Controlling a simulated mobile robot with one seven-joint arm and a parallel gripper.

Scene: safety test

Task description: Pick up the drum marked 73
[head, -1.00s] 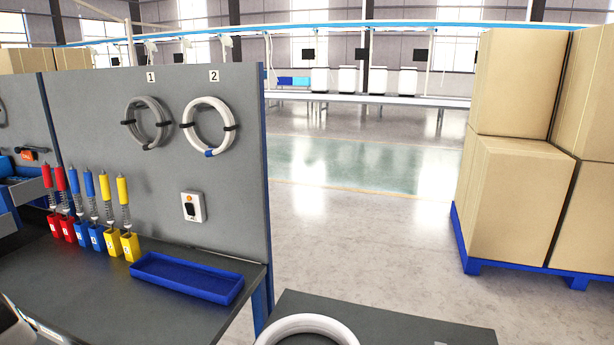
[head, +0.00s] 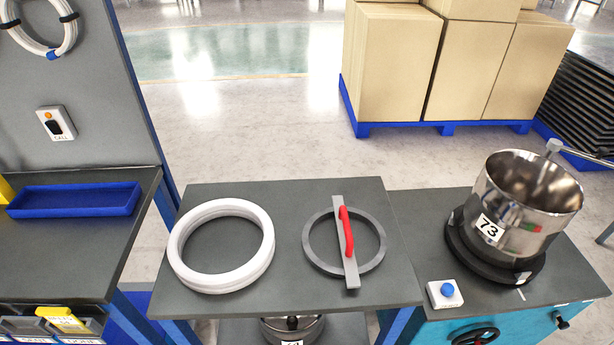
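The drum marked 73 (head: 520,205) is a shiny open metal pot with a white label reading 73. It stands upright on a round black base (head: 490,255) on the grey-topped bench at the right. A grey metal arm or bar shows at its upper right rim. My gripper is not in view.
A white ring (head: 182,248) and a grey ring with a red-handled bar (head: 375,262) lie on the middle table. Another labelled pot (head: 290,330) is partly hidden below. Cartons (head: 395,65) stand behind on a blue pallet.

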